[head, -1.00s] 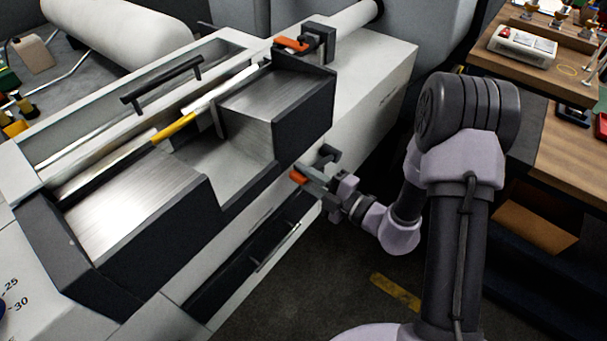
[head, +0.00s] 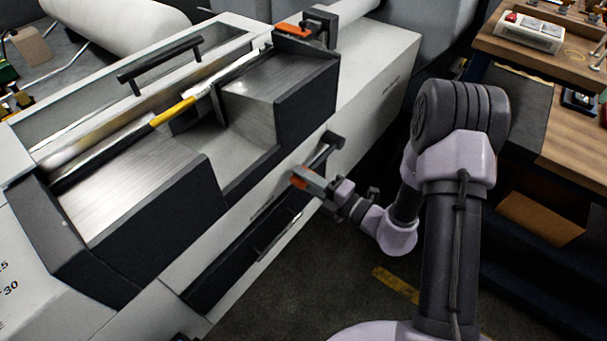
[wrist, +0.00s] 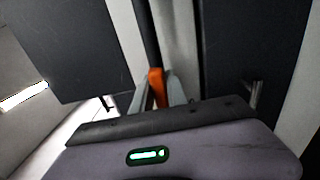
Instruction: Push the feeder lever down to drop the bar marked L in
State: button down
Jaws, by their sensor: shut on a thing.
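My gripper (head: 305,182) is at the front side of the bar feeder, shut on the orange grip of a lever. The lever's dark arm (head: 324,155) runs from the grip up to its mount on the pale front wall. In the wrist view the orange grip (wrist: 156,88) sits between the two grey fingers. A bar (head: 173,112) with a yellow section and a whitish far part lies in the feeder's long channel. I cannot read an L on it. A second orange-tipped lever (head: 292,30) stands at the feeder's far end, apart from my gripper.
The feeder's dark-sided steel trays (head: 140,190) stand left of my gripper. A black handle (head: 160,62) lies along the top. A wooden bench (head: 560,140) with small items stands at the right. Open floor (head: 300,290) with a yellow stripe lies below my arm.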

jog(key=shift+w+d+f+n+b, duration=0.15)
jog(key=shift+f+n+b, duration=1.1)
jog(key=shift+f, duration=0.65)
jog(key=c, duration=1.3)
grip_release()
jog(key=shift+d, duration=0.1)
jog(key=p+v, duration=0.4)
jog(key=v, duration=1.3)
jog(key=shift+d, duration=0.1)
